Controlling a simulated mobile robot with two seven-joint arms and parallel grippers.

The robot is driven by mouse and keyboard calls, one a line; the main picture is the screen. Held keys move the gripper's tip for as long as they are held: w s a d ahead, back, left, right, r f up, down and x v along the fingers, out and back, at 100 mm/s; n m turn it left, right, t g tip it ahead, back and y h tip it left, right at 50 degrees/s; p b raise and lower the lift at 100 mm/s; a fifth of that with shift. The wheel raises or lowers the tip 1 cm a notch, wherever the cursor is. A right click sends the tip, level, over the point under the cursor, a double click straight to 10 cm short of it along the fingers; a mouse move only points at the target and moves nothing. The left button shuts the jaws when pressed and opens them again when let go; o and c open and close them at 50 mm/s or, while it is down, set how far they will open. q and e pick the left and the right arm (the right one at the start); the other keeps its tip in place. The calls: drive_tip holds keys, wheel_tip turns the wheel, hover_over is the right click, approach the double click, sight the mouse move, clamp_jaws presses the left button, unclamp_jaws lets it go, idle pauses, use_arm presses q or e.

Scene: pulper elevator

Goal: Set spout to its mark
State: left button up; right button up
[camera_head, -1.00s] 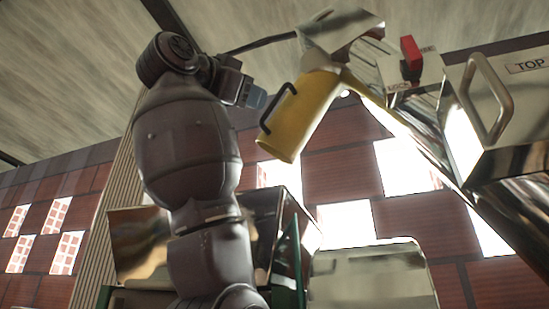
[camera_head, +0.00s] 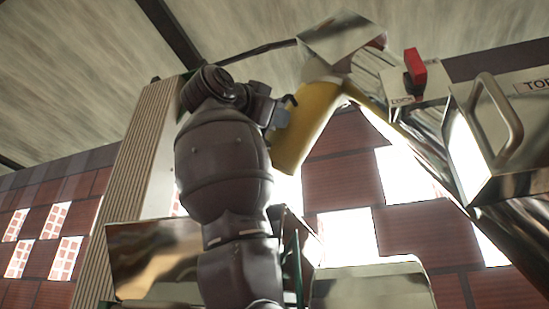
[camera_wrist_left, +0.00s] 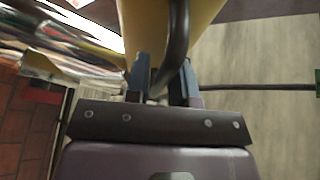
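The yellow spout (camera_head: 305,125) hangs tilted from the metal chute head in the head view, its lower end toward the lower left. My left gripper (camera_head: 276,112) is at its black handle (camera_head: 291,100), and my arm covers part of the spout's left side. In the left wrist view the handle (camera_wrist_left: 175,40) passes between the two fingers of the left gripper (camera_wrist_left: 163,78). The fingers stand apart with some space beside the handle, so the gripper looks open around it. No mark for the spout can be made out. My right gripper is not in view.
A red lever (camera_head: 415,68) sits on a plate at the chute's right, with a box labelled TOP and a metal handle (camera_head: 497,118) beyond it. A ribbed post (camera_head: 140,185) stands left of my arm. Metal bins stand below, before a brick wall.

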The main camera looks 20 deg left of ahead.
use_arm(q)
clamp_jaws()
